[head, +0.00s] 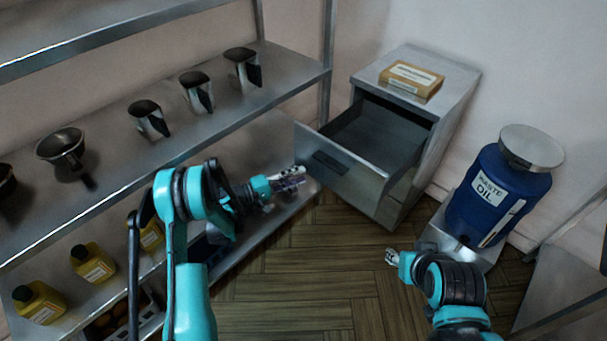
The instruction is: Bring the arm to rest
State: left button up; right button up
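My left arm, teal and black, comes in from the lower left. Its gripper (289,180) is beside the front of the open drawer (345,165), at its left side; whether it touches the drawer front I cannot tell. Its fingers are small and overlap in this view, so whether they are open or shut is unclear. My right arm comes in from the bottom right. Its gripper (391,257) is low over the wood floor, left of the blue waste oil drum (497,195), with no object visible at it. Its finger opening is too small to judge.
The drawer stands pulled out of a steel cabinet (455,75) with a cardboard box (411,79) on top. A steel shelf rack (215,125) at left holds several dark cups, a strainer-like pan (61,144) and yellow bottles (93,262). Bare floor (320,270) lies between my arms.

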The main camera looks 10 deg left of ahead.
dwell(0.4)
pick_arm(q)
jog(key=s+d+r+m+g+y, duration=0.25)
jog(key=s+r+y, duration=0.45)
jog(key=s+r, duration=0.45)
jog(key=s+a+r+m+y, duration=0.1)
jog(key=s+a+y, duration=0.3)
jog(key=s, duration=0.6)
jog(key=s+a+r+m+y, duration=0.1)
jog(key=s+a+m+y, duration=0.2)
jog(key=s, duration=0.7)
jog(key=shift+s+a+y, duration=0.3)
jog(key=shift+a+y, duration=0.3)
jog(key=shift+a, duration=0.6)
